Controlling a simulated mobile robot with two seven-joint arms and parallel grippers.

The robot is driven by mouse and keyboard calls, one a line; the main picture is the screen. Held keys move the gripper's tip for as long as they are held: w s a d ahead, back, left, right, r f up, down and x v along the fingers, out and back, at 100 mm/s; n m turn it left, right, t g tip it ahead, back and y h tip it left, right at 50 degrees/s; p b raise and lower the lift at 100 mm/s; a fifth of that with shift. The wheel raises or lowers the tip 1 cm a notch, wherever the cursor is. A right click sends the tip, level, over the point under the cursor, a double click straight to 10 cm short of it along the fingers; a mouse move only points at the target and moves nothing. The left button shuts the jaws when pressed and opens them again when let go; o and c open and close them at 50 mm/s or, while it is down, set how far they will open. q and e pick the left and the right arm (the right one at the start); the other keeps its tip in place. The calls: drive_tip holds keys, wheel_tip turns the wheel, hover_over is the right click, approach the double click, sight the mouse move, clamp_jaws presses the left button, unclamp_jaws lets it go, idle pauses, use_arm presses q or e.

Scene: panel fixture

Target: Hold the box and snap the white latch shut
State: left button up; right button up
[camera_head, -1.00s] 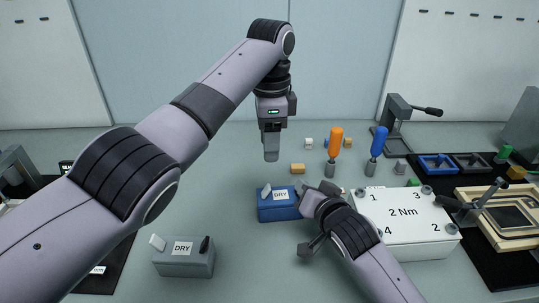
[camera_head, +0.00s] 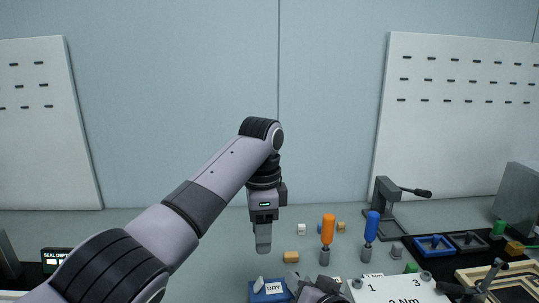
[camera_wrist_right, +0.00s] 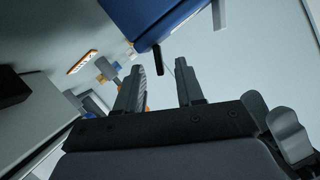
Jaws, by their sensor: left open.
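The blue box (camera_head: 268,297) labelled DRY stands at the bottom edge of the head view, its lower part cut off. A raised white latch (camera_head: 259,283) shows at its left. My left gripper (camera_head: 263,246) points down, apart from the box, and appears above and behind it; it is open, seen edge-on. My right gripper (camera_head: 300,284) is beside the box's right side, mostly cut off. In the right wrist view, its fingers (camera_wrist_right: 160,92) are apart with nothing between them. The blue box (camera_wrist_right: 165,18) is above them there, with a dark tab (camera_wrist_right: 157,60) hanging from it.
An orange screwdriver (camera_head: 328,229) and a blue screwdriver (camera_head: 371,227) stand behind the white 2 Nm block (camera_head: 395,287). A small orange block (camera_head: 291,257) lies behind the box. A lever press (camera_head: 388,203) and blue tray (camera_head: 434,244) are at right.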

drive_tip(key=w+d+r+p+v, duration=0.1)
drive_tip(key=p+v, duration=0.3)
drive_tip(key=v, duration=1.2)
drive_tip(key=shift+s+d+r, duration=0.2)
drive_tip(key=shift+s+d, duration=0.05)
drive_tip(key=shift+s, duration=0.05)
